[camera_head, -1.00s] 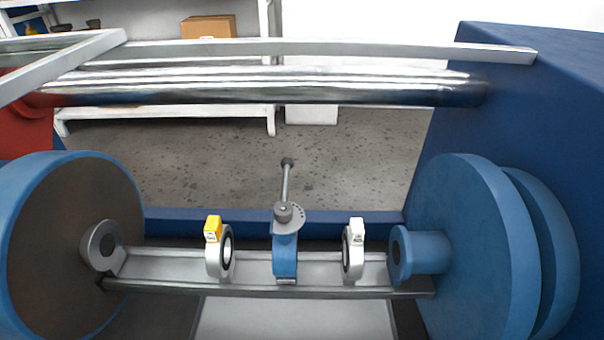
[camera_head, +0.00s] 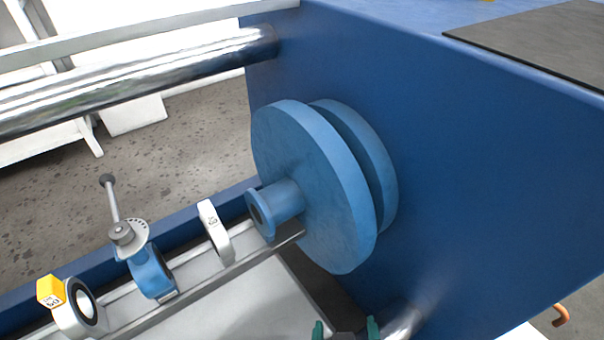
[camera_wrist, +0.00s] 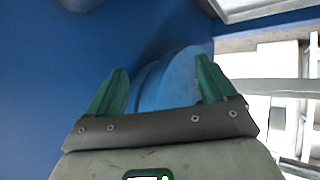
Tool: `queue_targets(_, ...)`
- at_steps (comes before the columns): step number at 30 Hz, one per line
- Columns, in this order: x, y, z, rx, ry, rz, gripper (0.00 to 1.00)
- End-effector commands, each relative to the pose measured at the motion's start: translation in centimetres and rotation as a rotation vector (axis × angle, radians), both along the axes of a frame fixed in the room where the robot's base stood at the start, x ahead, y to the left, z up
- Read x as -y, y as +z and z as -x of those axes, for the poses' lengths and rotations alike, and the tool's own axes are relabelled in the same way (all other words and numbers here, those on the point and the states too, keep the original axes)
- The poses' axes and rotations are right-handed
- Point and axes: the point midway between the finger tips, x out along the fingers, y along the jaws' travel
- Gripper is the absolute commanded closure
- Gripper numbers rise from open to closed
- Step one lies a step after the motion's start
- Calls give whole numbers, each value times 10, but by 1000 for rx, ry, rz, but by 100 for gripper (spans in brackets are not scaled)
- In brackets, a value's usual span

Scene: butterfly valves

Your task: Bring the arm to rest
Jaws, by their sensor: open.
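My gripper (camera_head: 345,328) shows at the bottom edge of the head view, with only its two green fingertips in sight. In the wrist view my gripper (camera_wrist: 160,85) is open, its green fingers wide apart with nothing held between them. Beyond the fingers in that view is a blue round flange (camera_wrist: 165,80). In the head view the large blue double flange (camera_head: 310,185) stands to the upper left of my gripper, apart from it. The blue butterfly valve (camera_head: 152,272) with its grey lever (camera_head: 112,200) sits on the rail at the lower left.
A blue machine wall (camera_head: 480,180) fills the right side. A shiny bar (camera_head: 130,85) crosses the upper left. An orange hook (camera_head: 561,315) is at the lower right.

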Motion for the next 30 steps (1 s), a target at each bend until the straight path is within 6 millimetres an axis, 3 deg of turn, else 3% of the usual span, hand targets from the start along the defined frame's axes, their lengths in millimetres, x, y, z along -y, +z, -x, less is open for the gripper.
queue_targets(1,37,-15,0,-81,-64,18,16)
queue_targets(4,98,-44,15,-257,-151,37,16)
queue_targets(6,132,-61,32,-374,-190,29,16)
queue_targets(10,173,-81,64,-539,-221,-8,16)
queue_targets(15,201,-95,102,-683,-227,-73,16)
queue_targets(21,219,-104,141,-798,-207,-162,16)
queue_targets(30,217,-49,137,-792,-197,-151,16)
